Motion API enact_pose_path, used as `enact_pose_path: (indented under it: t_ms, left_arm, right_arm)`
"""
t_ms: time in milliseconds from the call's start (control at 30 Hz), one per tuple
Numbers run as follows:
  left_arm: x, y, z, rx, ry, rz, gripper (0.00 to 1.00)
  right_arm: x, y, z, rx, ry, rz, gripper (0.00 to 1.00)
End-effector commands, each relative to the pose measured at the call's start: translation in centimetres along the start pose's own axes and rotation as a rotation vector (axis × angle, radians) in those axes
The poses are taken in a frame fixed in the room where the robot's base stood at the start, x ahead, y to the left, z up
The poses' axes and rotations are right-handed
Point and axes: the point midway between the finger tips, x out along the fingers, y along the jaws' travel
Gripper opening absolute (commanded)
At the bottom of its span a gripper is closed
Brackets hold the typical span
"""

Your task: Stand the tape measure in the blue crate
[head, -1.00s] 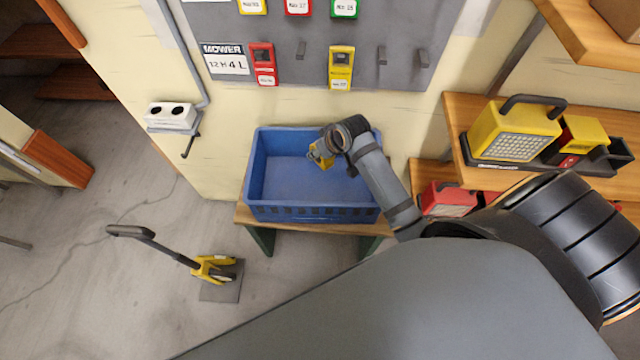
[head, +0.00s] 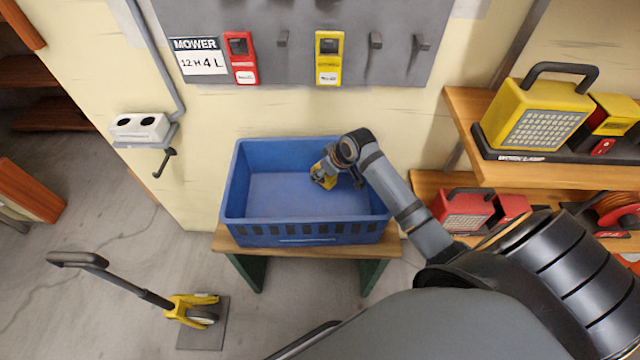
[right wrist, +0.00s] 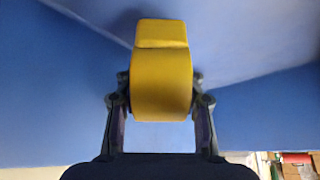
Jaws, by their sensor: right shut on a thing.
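The blue crate (head: 290,229) stands on a small wooden bench in the head view, its inside open and otherwise bare. My right gripper (head: 326,172) reaches into the right half of the crate from the right. It is shut on the yellow tape measure (head: 322,181), partly hidden by the gripper. In the right wrist view the tape measure (right wrist: 161,75) sits between both fingers of the gripper (right wrist: 160,98), with blue crate surfaces (right wrist: 60,80) behind it. I cannot tell whether it touches the crate floor. My left gripper is not in view.
The bench (head: 222,243) edge shows under the crate. A grey wall board (head: 290,60) with red and yellow items hangs behind. Shelves at right hold a yellow work lamp (head: 540,112) and a red lamp (head: 463,212). A yellow long-handled tool (head: 190,308) stands on the floor at left.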

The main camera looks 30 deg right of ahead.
Motion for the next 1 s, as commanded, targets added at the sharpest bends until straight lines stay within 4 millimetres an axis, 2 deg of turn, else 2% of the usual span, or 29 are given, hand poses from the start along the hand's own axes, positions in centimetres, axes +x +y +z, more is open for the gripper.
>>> enact_pose_path:
  t_ms: [133,333,633,667,800,1000]
  left_arm:
    - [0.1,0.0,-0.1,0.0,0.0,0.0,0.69]
    - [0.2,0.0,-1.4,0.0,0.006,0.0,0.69]
    - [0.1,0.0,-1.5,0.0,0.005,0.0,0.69]
    - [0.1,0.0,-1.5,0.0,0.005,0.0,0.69]
    - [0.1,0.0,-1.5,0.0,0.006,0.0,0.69]
    - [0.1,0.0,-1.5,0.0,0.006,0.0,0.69]
  right_arm:
    - [0.5,0.0,0.3,0.0,0.0,0.0,0.0]
    - [3.2,0.0,1.8,0.001,0.0,0.0,0.0]
    - [3.3,0.0,1.9,0.0,0.0,0.001,0.0]
    - [3.4,0.0,2.0,0.0,-0.001,0.001,0.42]
    - [3.3,0.0,2.0,0.0,-0.001,0.001,0.61]
    - [3.3,0.0,2.0,0.0,-0.001,0.001,0.62]
